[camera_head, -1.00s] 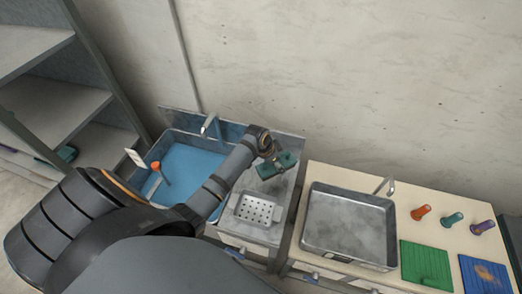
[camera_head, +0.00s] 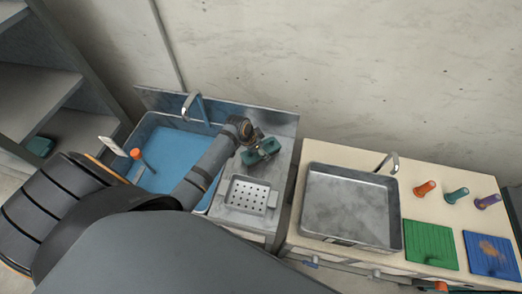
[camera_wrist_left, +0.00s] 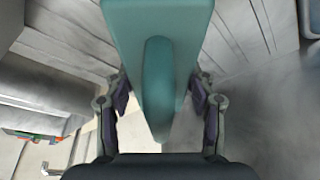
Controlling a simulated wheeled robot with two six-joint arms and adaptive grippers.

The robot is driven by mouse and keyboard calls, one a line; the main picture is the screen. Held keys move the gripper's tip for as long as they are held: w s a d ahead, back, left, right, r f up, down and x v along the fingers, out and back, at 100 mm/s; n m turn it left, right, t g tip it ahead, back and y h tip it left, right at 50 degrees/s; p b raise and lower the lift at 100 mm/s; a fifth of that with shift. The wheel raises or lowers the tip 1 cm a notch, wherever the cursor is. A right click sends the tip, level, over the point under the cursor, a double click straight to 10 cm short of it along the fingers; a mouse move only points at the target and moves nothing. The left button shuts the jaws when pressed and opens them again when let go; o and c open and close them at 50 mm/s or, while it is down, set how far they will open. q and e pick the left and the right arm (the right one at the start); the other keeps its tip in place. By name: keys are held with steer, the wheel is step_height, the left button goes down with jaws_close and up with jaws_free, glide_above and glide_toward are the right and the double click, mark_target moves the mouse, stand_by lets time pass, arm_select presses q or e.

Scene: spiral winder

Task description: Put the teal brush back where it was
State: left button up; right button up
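The teal brush (camera_head: 268,148) is a teal block in the head view, above the grey counter just right of the blue basin. In the left wrist view the teal brush (camera_wrist_left: 158,60) fills the middle, with a long raised ridge towards me. My left gripper (camera_head: 256,152) is closed around it, with one finger on each side in the wrist view (camera_wrist_left: 160,98). The contact itself is partly hidden by the block. My right gripper is not in view.
A perforated metal tray (camera_head: 247,196) lies right of the blue basin (camera_head: 178,160). An orange-topped tool (camera_head: 136,154) stands in the basin. An empty metal sink (camera_head: 347,205), a green mat (camera_head: 430,244), a blue mat (camera_head: 490,254) and orange, teal and purple handles (camera_head: 457,195) are at right.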

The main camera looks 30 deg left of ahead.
arm_select(q)
steer(key=o, duration=0.4)
steer(key=shift+s+a+r, duration=0.1)
steer(key=shift+s+r, duration=0.05)
steer(key=shift+s, duration=0.1)
steer(key=shift+w+r, duration=0.1)
steer(key=v, duration=0.5)
steer(key=shift+a+b, duration=0.1)
steer(key=shift+b, duration=0.2)
steer(key=v, duration=0.6)
steer(key=shift+s+r, duration=0.2)
steer(key=shift+r, duration=0.15)
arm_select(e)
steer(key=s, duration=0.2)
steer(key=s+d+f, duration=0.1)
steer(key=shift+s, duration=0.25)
arm_select(q)
steer(key=shift+f, duration=0.1)
